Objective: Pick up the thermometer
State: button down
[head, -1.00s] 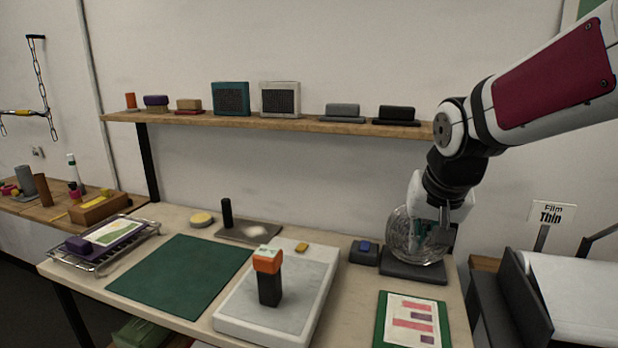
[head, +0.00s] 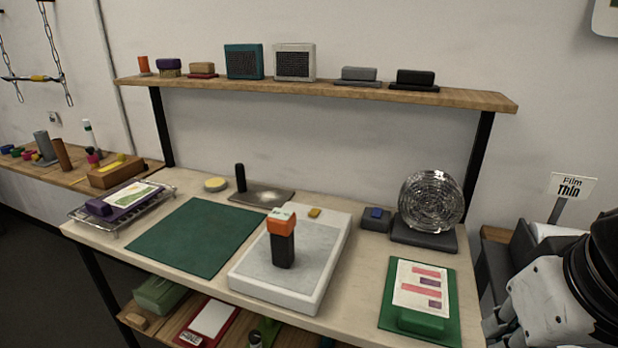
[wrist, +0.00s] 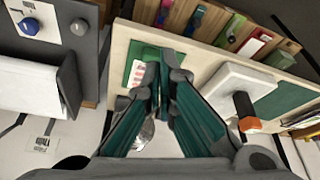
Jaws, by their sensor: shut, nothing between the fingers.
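An orange-and-black upright device (head: 281,245), which looks like the thermometer, stands on a white slab (head: 250,275) in the middle of the bench. Its top is orange with a pale display and its lower part is black. In the wrist view the device (wrist: 245,108) is to the right of my fingers, clearly apart from them. My gripper (wrist: 163,72) is shut and empty, its green-padded fingers over the bench side with the green board. In the head view only part of my arm shows at the lower right edge; the fingertips are not visible there.
A ribbed glass disc (head: 432,202) on a dark base stands at the back right. A green board (head: 440,328) with a print lies at the front right. A small yellow block (head: 314,212) sits behind the device. A shelf (head: 460,97) runs above the bench.

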aim_at(281, 223)
jog(key=i+j, duration=0.15)
jog(key=j, duration=0.2)
jog(key=i+j, duration=0.2)
jog(key=j, duration=0.15)
jog(key=i+j, duration=0.15)
jog(key=j, duration=0.15)
jog(key=i+j, duration=0.15)
jog(key=j, duration=0.2)
